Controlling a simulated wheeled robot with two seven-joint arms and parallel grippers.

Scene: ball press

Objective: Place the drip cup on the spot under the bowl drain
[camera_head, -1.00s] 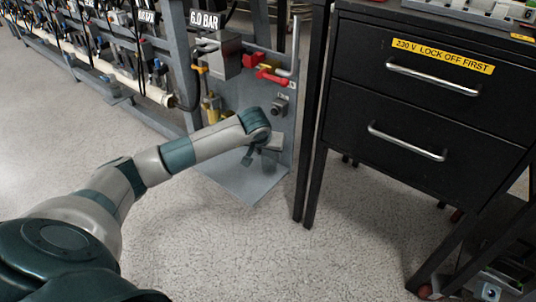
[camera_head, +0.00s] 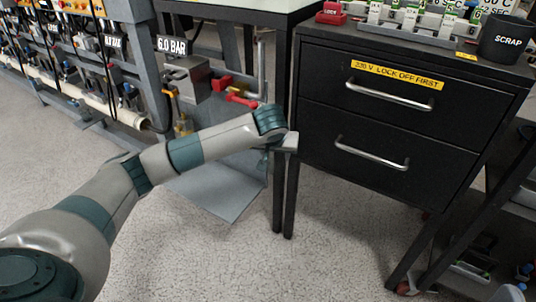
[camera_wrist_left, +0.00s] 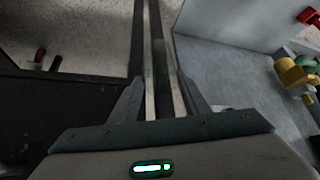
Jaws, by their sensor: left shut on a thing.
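My left gripper (camera_head: 268,157) hangs at the end of my outstretched arm, in front of the grey panel's right edge and close to the black table leg. In the left wrist view its long fingers (camera_wrist_left: 159,60) are close together. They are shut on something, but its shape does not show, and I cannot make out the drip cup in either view. A yellow brass fitting (camera_head: 183,123) sits low on the panel; it also shows with a green part at the right of the wrist view (camera_wrist_left: 298,75). A flat grey plate (camera_head: 215,190) lies below it. My right gripper is not in view.
A black drawer cabinet (camera_head: 385,135) stands at the right, with black table legs (camera_head: 291,195) beside the gripper. A grey box (camera_head: 188,78) and red handles (camera_head: 240,98) stick out of the panel. A black scrap cup (camera_head: 507,40) stands on the cabinet. The speckled floor in front is clear.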

